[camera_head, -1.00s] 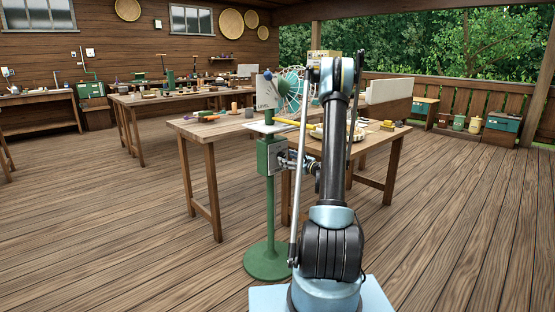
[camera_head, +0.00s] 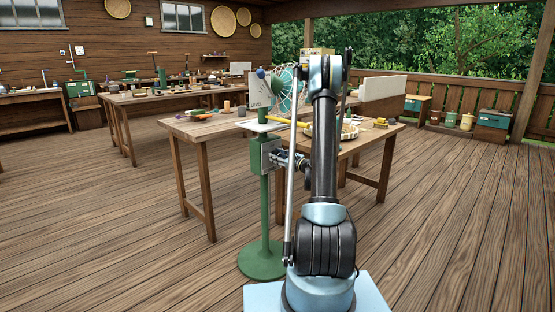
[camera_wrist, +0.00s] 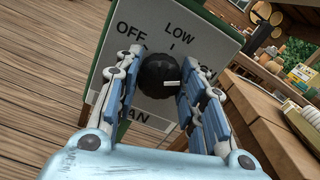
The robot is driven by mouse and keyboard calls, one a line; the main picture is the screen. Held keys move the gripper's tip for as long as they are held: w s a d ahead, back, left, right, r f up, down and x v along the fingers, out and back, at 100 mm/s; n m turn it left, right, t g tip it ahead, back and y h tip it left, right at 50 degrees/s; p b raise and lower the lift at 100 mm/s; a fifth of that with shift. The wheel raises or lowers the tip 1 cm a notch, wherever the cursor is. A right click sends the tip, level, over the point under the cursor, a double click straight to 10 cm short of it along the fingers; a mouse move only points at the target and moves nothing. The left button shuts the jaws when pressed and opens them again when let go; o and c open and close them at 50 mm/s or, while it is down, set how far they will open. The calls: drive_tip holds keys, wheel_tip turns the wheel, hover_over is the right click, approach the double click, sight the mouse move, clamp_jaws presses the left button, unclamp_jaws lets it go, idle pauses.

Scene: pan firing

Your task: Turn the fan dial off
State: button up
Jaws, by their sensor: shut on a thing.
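The fan dial (camera_wrist: 155,76) is a round black knob on a grey panel (camera_wrist: 125,98) in the wrist view. OFF is printed at its upper left, LOW above it, and a partly hidden label at its right. Its white pointer mark faces right, toward the partly hidden label. My gripper (camera_wrist: 160,78) has a finger on each side of the dial and is shut on it. In the head view, the panel belongs to a green box (camera_head: 258,157) on a green stand (camera_head: 264,215). My gripper (camera_head: 284,158) is at the box's right side, and the dial is hidden there.
A wooden table (camera_head: 200,131) with small items stands right behind the stand. A fan (camera_head: 286,90) shows behind the stand's top sign (camera_head: 258,92). Open plank floor (camera_head: 120,225) lies to the left and right.

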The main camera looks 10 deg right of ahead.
drive_tip(key=shift+n, duration=0.4)
drive_tip(key=n, duration=2.3)
drive_tip(key=shift+s+f, duration=0.1)
drive_tip(key=shift+f, duration=0.15)
drive_tip(key=o, duration=1)
drive_tip(key=shift+o, duration=0.2)
